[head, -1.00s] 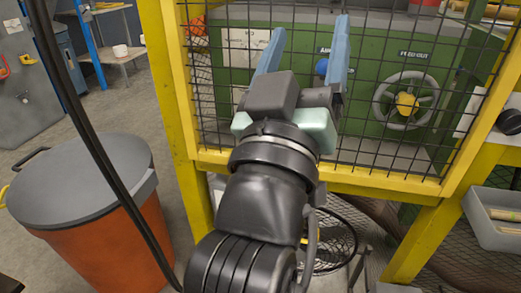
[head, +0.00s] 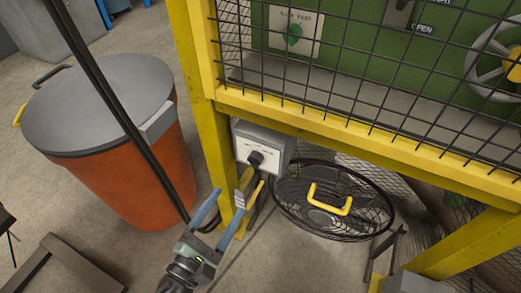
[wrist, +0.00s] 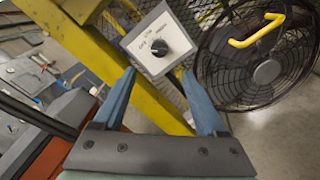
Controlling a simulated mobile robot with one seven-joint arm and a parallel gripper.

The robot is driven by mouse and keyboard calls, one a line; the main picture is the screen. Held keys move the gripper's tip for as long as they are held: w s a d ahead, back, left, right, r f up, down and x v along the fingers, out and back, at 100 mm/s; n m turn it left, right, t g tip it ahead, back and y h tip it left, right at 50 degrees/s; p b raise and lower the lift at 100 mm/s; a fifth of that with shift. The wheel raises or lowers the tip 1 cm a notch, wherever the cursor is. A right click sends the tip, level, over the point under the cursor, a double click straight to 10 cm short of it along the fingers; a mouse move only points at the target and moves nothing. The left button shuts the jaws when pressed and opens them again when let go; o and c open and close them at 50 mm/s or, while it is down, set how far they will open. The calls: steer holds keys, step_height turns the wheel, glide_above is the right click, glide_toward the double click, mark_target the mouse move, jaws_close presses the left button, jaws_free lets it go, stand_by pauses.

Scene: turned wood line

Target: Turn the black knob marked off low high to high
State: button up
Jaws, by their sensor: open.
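The black knob (head: 256,158) sits on the white face of a grey control box (head: 279,138) beneath the yellow frame. In the wrist view the knob (wrist: 158,47) shows clearly, with small lettering around it; I cannot tell for sure which mark it points to. My gripper (head: 231,199) is open and empty, below and in front of the box. In the wrist view my gripper (wrist: 158,72) has its two blue fingers apart, with the knob seen between and just beyond the tips. I see no contact with it.
A floor fan (head: 377,206) with a yellow handle stands right of the box. A yellow post (head: 203,110) rises just left of it. An orange bin (head: 140,180) with a grey lid stands further left. The mesh guard and green machine (head: 365,60) are above.

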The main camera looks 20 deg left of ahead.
mark_target(251, 165)
steer(key=w+b, duration=0.3)
steer(key=w, duration=0.9)
steer(key=shift+w+r, duration=0.1)
steer(key=shift+w, duration=0.15)
steer(key=shift+b, duration=0.3)
jaws_close()
